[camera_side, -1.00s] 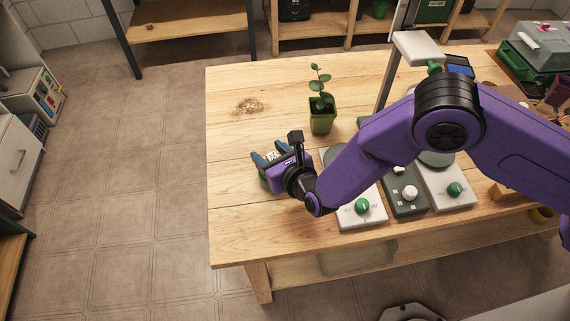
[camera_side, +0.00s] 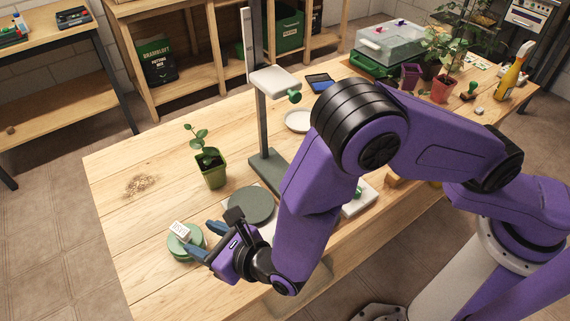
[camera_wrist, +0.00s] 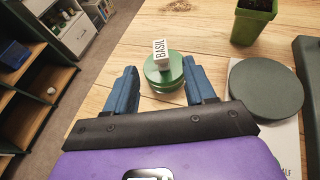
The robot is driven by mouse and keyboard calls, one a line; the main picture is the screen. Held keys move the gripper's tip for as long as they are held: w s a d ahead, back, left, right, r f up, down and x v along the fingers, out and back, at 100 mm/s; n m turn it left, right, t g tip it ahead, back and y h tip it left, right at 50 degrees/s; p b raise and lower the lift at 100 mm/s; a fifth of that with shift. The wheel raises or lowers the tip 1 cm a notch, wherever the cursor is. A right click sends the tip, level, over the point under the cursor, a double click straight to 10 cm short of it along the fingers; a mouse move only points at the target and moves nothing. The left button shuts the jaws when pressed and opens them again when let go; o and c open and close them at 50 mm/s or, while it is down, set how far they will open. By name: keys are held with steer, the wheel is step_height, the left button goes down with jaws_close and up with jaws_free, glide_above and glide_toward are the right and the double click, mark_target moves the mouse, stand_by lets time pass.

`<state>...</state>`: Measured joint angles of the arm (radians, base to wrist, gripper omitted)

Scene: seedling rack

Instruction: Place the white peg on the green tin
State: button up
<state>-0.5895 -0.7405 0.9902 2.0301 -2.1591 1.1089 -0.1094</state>
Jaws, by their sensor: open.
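The white peg (camera_side: 180,231), a small block with "BASIL" printed on it, stands on top of the green tin (camera_side: 190,246). In the wrist view the peg (camera_wrist: 160,52) rests near the far part of the tin's round lid (camera_wrist: 165,74). The tin sits on the wooden table. My gripper (camera_side: 203,240) is open, its blue fingers pointing at the tin from the near side. In the wrist view my gripper (camera_wrist: 160,68) has a finger on each side of the tin, with nothing held. The peg appears clear of both fingers.
A potted seedling (camera_side: 211,172) stands behind the tin. A dark round plate (camera_side: 251,205) on a white-based device is right of the tin. A post stand (camera_side: 262,120) rises behind. The table's left is clear apart from a brown patch (camera_side: 140,185).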

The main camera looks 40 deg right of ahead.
steer(key=w+d+r+m+h, duration=0.25)
steer(key=d+r+m, duration=0.2)
steer(key=d, duration=0.25)
steer(key=w+d+r+m+h, duration=0.2)
steer(key=d+r+m+h, duration=0.25)
steer(key=d, duration=0.35)
steer(key=s+d+r+m+g+h, duration=0.1)
steer(key=s+d+r+m+g, duration=0.1)
steer(key=d+m, duration=0.3)
steer(key=s+d+r+m+g+h, duration=0.1)
steer(key=d+m+g, duration=0.1)
steer(key=d, duration=0.5)
steer(key=s+d+r+m+g+y, duration=0.1)
steer(key=s+d+m+g, duration=0.3)
steer(key=s, duration=0.6)
steer(key=s+d+r+m+g+y, duration=0.2)
steer(key=s+d+m+g+y, duration=0.1)
steer(key=s+d+m, duration=0.4)
steer(key=s+d+g, duration=0.1)
steer(key=s+d, duration=0.1)
steer(key=s, duration=0.1)
steer(key=shift+s+r+m, duration=0.2)
steer(key=shift+s+m, duration=0.2)
